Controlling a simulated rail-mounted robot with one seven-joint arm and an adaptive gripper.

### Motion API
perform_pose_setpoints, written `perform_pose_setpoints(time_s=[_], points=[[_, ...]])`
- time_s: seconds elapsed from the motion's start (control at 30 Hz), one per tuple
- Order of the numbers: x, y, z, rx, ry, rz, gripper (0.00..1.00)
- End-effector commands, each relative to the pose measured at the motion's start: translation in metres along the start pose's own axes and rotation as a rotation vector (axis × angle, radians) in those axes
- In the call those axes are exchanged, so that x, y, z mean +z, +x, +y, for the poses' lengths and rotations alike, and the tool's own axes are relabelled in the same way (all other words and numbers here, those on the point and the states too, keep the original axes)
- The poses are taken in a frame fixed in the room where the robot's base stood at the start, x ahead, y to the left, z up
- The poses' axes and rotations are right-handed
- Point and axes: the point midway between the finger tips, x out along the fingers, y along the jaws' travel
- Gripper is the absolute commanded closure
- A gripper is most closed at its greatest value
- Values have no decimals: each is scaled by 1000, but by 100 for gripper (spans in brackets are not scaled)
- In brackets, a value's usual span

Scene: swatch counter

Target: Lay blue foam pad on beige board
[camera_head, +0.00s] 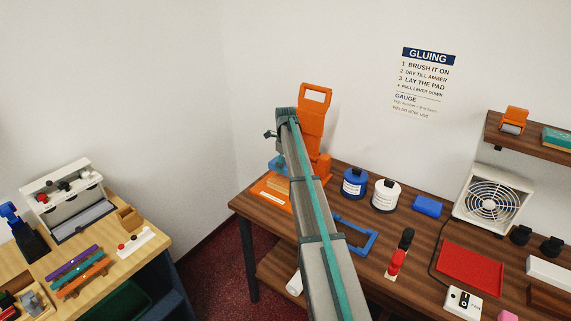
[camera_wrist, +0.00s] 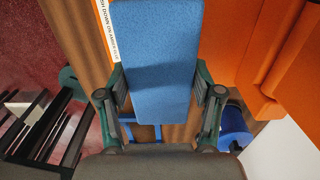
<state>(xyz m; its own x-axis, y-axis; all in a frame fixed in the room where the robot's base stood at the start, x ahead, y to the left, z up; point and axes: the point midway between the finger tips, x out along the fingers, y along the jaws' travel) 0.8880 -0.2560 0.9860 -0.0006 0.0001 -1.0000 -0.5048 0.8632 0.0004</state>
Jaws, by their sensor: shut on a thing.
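The blue foam pad (camera_wrist: 160,55) is gripped between the two fingers of my gripper (camera_wrist: 162,92) in the wrist view, its long end pointing away from the palm. In the head view part of the pad (camera_head: 276,163) shows left of my arm, beside the orange press. I cannot tell the gap between pad and board.
The orange press (camera_head: 313,125) stands upright right of the pad, close to my gripper. Blue (camera_head: 355,183) and white (camera_head: 386,195) jars, a blue block (camera_head: 427,207), a blue frame (camera_head: 358,248) and a fan (camera_head: 493,200) occupy the dark wood counter (camera_head: 330,208).

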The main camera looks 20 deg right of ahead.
Motion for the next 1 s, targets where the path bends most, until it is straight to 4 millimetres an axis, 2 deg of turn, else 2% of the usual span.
perform_pose_setpoints(time_s=[0.1, 0.5, 1.0], points=[[0, 13, 0, 0, -1, 0, 58], [0, 46, 0, 0, -1, 0, 58], [0, 52, 0, 0, -1, 0, 58]])
